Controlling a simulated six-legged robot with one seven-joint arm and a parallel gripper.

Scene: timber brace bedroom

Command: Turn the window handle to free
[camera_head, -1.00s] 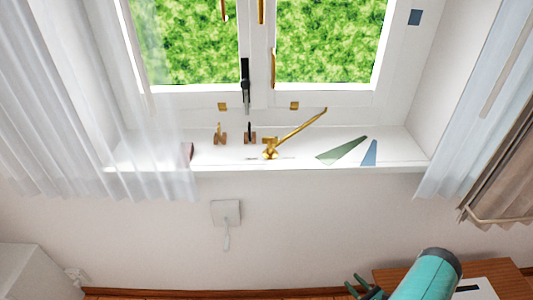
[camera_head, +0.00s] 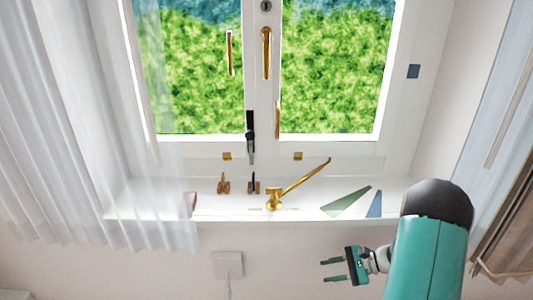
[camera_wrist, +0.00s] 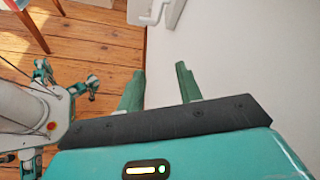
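A gold window handle (camera_head: 266,52) hangs straight down on the centre post of the window (camera_head: 262,85), below a dark round keyhole plate (camera_head: 266,6). A second slim gold bar (camera_head: 229,52) shows to its left, over the left pane. My gripper (camera_head: 333,270) is at the lower right, in front of the wall below the sill, well below and right of the handle. Its two green fingers are apart with nothing between them. In the wrist view my gripper (camera_wrist: 160,85) also shows open and empty, facing floor and wall; no handle is seen there.
The white sill (camera_head: 235,212) holds a gold lever piece (camera_head: 273,200), small brown hooks, and green and blue wedges (camera_head: 352,201). A black-handled tool (camera_head: 250,140) stands against the centre post. Sheer curtains (camera_head: 70,120) hang at the left and right.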

